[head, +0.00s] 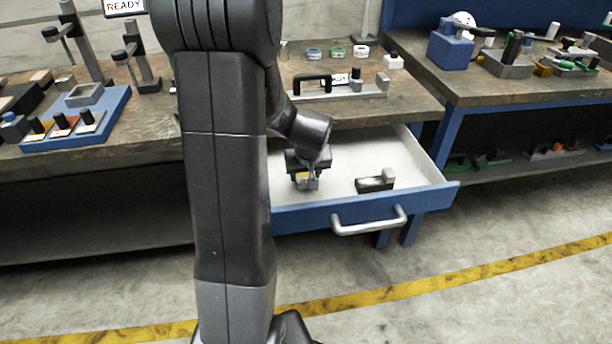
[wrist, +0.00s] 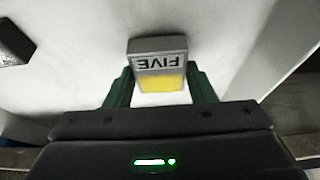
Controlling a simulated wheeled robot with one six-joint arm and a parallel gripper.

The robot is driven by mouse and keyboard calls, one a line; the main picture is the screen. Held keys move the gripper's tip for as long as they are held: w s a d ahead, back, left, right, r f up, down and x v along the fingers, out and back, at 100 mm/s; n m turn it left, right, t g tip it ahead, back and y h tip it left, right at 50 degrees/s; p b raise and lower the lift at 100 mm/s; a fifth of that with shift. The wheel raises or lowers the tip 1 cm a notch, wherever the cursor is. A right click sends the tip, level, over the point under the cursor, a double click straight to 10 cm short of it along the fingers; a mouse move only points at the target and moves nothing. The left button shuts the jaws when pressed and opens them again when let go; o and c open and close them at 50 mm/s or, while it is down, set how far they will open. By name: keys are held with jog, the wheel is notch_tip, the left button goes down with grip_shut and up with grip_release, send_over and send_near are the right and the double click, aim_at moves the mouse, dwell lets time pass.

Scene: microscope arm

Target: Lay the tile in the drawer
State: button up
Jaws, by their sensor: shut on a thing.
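The drawer has a white inside, a blue front and a silver handle. I cannot tell whether the tile touches the drawer floor.
A dark and grey block (head: 375,184) lies in the drawer, to the right of my gripper. The bench top (head: 425,92) above the drawer holds a fixture with a black handle (head: 312,84) and several small round pieces. A blue tray (head: 100,112) stands on the left bench.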

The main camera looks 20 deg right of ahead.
jog(key=shift+f, duration=0.2)
jog(key=shift+f, duration=0.1)
jog(key=shift+f, duration=0.15)
jog(key=o, duration=1.4)
jog(key=shift+r, duration=0.3)
jog(key=p+v, duration=0.2)
jog(key=v, duration=0.9)
jog(key=shift+s+r, duration=0.3)
jog(key=shift+r, duration=0.05)
jog(key=shift+a, duration=0.1)
